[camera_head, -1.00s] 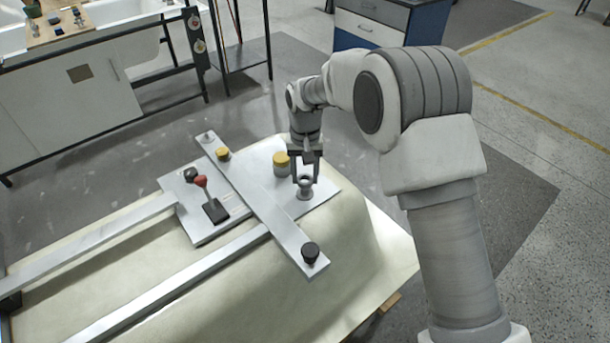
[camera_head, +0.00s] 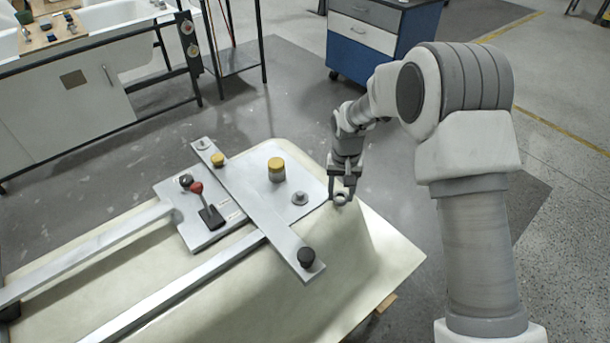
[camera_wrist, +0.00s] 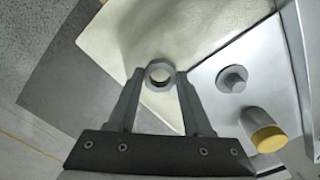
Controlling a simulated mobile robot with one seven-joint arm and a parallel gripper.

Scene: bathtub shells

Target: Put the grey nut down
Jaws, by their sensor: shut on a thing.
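The grey nut (camera_wrist: 160,74) is a ring held between the two fingertips of my gripper (camera_wrist: 158,82) in the wrist view. In the head view the nut (camera_head: 340,198) shows at the tips of my gripper (camera_head: 341,192), by the right edge of the metal plate and over the pale tub shell (camera_head: 345,250). I cannot tell whether the nut touches the shell. A grey bolt stub (camera_head: 299,198) stands bare on the metal plate (camera_head: 318,187), left of my gripper; it also shows in the wrist view (camera_wrist: 232,79).
A yellow-capped cylinder (camera_head: 276,170) stands on the plate behind the stub. A long flat bar (camera_head: 262,220) with a black knob (camera_head: 306,257) and a yellow knob (camera_head: 217,159) crosses the shell. A red-knobbed lever (camera_head: 197,188) stands farther left. The shell's right part is bare.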

